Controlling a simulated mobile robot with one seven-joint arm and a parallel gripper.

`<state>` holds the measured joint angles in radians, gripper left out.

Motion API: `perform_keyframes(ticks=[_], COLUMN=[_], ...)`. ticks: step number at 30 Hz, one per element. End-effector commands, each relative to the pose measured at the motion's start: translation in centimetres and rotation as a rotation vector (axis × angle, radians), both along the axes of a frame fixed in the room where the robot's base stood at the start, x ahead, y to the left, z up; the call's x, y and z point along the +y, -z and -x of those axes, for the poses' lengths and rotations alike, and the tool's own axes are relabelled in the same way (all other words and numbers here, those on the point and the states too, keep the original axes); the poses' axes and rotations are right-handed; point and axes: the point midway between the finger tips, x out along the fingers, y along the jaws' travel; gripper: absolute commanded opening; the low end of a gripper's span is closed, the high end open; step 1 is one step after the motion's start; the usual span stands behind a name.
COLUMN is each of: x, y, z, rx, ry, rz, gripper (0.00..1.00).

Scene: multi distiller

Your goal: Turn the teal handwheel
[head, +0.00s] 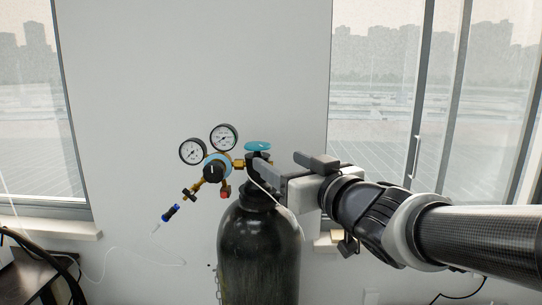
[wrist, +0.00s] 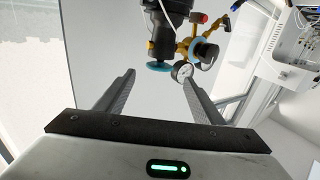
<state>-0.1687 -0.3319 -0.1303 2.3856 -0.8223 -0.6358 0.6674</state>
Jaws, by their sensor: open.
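The teal handwheel (head: 258,146) sits on top of the valve of a black gas cylinder (head: 259,250). It also shows in the wrist view (wrist: 159,67), where the picture has the cylinder at the top. My gripper (head: 263,170) reaches in from the right at valve height, just below the handwheel in the head view. In the wrist view my gripper (wrist: 159,80) is open and empty, its fingertips apart to either side of the handwheel. The wheel appears just past the tips; I cannot tell whether either finger touches it. The fingers partly hide the valve body in the head view.
A brass regulator with two gauges (head: 223,137) and a black knob (head: 214,169) ringed in light blue projects left of the valve. A thin clear hose trails left. A wall stands behind, with windows on both sides. White equipment (wrist: 283,48) shows in the wrist view.

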Motion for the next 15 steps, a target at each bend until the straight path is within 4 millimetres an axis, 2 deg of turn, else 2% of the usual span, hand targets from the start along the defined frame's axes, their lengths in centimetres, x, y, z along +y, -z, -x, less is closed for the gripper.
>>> perform_keyframes(ticks=[6,12,15], x=[2.3,3.8,4.2], y=[0.2,0.1,0.0], z=[-4.3,-7.0,-7.8], rx=[0.003,0.001,0.000], ry=[0.000,0.001,0.000], rz=[0.001,0.000,0.000], gripper=[0.62,0.62,0.62])
